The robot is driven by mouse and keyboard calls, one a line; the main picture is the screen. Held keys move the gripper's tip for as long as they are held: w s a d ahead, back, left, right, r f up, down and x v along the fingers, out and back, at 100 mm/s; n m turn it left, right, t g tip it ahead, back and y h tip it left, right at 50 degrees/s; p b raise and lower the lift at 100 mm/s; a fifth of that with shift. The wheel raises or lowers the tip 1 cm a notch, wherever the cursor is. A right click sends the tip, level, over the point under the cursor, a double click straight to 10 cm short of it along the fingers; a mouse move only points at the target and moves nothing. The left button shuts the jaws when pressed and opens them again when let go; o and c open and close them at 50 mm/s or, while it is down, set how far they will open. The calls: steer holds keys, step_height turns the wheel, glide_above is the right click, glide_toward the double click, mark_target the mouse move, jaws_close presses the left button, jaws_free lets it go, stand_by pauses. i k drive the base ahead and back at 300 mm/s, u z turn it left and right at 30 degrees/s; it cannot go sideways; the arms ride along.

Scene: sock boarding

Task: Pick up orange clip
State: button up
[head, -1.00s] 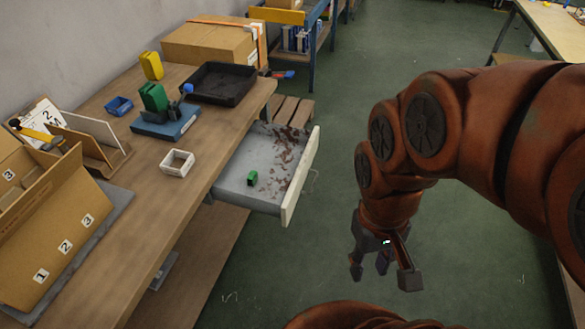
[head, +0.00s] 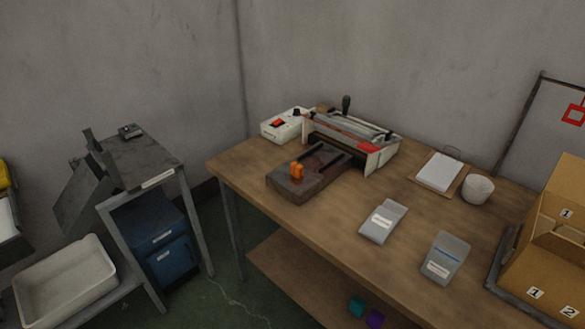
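The orange clip (head: 297,170) is small and stands on a dark brown block-like base (head: 290,187) on the wooden table, in the head view. The base lies in front of a grey and white machine with a red part. My gripper is not in view now, so its distance from the clip does not show.
The wooden table (head: 330,222) also holds a white box with a red switch (head: 284,125), the machine (head: 352,137), two grey labelled containers (head: 383,222), a white cup (head: 478,189), a clipboard (head: 438,173) and a cardboard box (head: 560,250). A metal stand (head: 145,158) is left.

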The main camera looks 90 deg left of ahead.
mark_target(296, 170)
steer(key=u, duration=3.4)
steer(key=k, duration=0.35)
steer(key=u, duration=1.4)
steer(key=i, duration=1.1)
steer(key=z, duration=1.35)
steer(key=i, duration=1)
steer(key=z, duration=0.5)
